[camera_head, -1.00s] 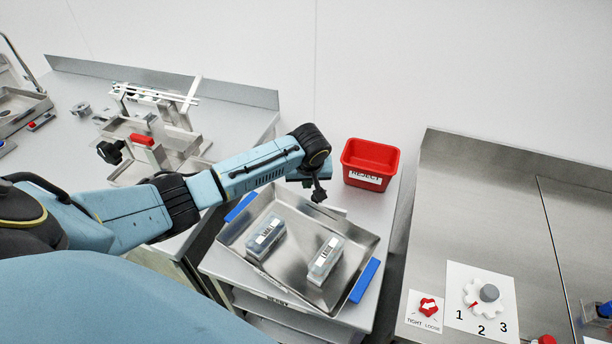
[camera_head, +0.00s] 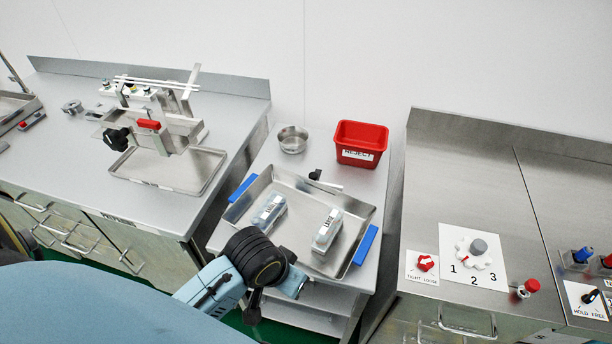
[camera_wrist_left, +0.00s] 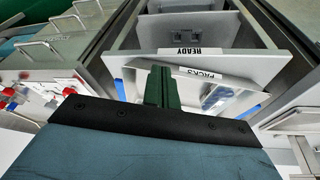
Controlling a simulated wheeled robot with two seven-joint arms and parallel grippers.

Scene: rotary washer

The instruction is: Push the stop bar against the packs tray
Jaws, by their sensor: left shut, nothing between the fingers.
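The packs tray (camera_head: 283,239) is a shallow steel tray with blue handles on the cart, with two clear-topped packs (camera_head: 268,212) (camera_head: 327,230) in it. What looks like the stop bar (camera_head: 330,186), a short pale bar with a black knob (camera_head: 314,174), lies along the tray's far rim; I cannot tell whether they touch. My left gripper (camera_head: 295,284) is low at the tray's near side, partly hidden by its wrist. In the left wrist view its dark green fingers (camera_wrist_left: 162,88) are together and empty, before the PACKS label (camera_wrist_left: 197,72). My right gripper is not in view.
A red REJECT bin (camera_head: 361,144) and a steel bowl (camera_head: 292,139) stand on the cart behind the tray. A steel bench with a fixture (camera_head: 152,130) is at the left. A bench with a red knob (camera_head: 425,263) and a numbered dial (camera_head: 474,252) is at the right.

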